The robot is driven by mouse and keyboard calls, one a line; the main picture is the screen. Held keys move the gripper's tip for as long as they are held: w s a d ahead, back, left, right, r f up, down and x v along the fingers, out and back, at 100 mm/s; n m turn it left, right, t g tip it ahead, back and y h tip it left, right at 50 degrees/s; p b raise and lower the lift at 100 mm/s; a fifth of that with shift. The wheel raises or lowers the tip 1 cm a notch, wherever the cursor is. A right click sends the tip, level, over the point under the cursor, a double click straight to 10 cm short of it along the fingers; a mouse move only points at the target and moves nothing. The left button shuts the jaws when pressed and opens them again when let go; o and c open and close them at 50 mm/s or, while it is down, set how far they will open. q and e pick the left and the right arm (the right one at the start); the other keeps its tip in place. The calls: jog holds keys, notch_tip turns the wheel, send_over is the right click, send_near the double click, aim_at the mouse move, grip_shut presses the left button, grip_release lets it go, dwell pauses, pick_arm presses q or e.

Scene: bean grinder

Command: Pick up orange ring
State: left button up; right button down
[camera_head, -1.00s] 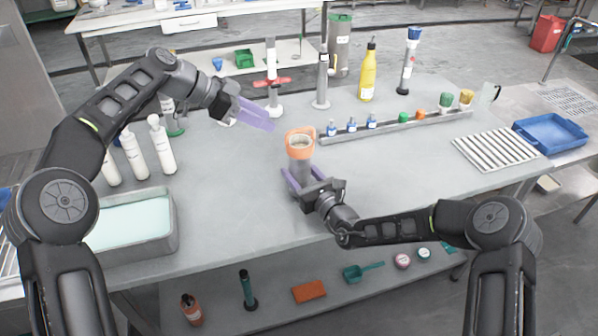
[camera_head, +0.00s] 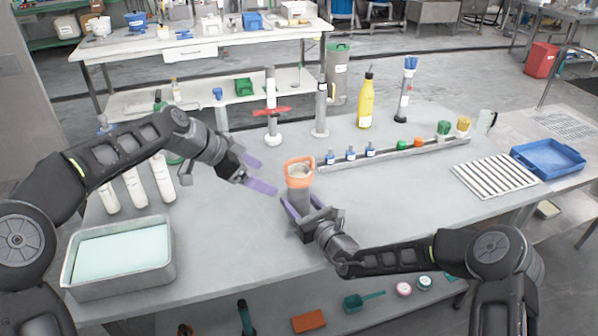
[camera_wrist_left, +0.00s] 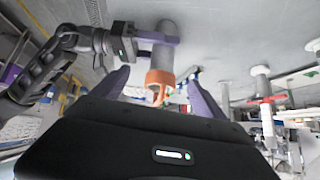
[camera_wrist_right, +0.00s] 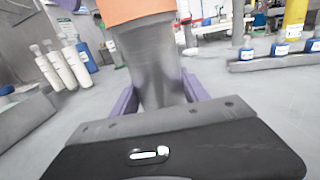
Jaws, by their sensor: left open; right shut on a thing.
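The orange ring (camera_head: 299,162) sits around the top of a grey cylindrical grinder body (camera_head: 299,196) that stands upright on the table. It also shows in the left wrist view (camera_wrist_left: 158,80) and, cut off at the top, in the right wrist view (camera_wrist_right: 130,9). My right gripper (camera_head: 297,207) is shut on the lower part of the grinder body, one purple finger on each side. My left gripper (camera_head: 265,174) is open and empty, just left of the ring and apart from it. In the left wrist view the ring lies ahead, between the two fingers.
A rail of small bottles (camera_head: 395,153) lies behind and right of the grinder. A red-handled stand (camera_head: 272,112) and a yellow bottle (camera_head: 366,102) stand at the back. White bottles (camera_head: 134,187) and a tray (camera_head: 118,258) are at left.

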pick_arm(q)
jog(key=shift+o, duration=0.4)
notch_tip(320, 180, down, 7)
jog(key=s+d+n+t+y, duration=0.1)
jog(key=s+n+t, duration=0.1)
jog(key=n+t, duration=0.1)
jog(key=shift+s+d+r+t+y, duration=0.2)
jog(key=shift+d+t+y, duration=0.15)
jog(key=shift+t, duration=0.35)
notch_tip(320, 180, up, 5)
jog(key=s+d+n+t+h, duration=0.1)
jog(key=s+d+n+t, duration=0.1)
jog(key=n+t, duration=0.2)
jog(key=shift+s+d+r+n+t, duration=0.2)
jog(key=shift+n+t, duration=0.2)
jog(key=shift+t, duration=0.6)
jog(key=x, duration=0.7)
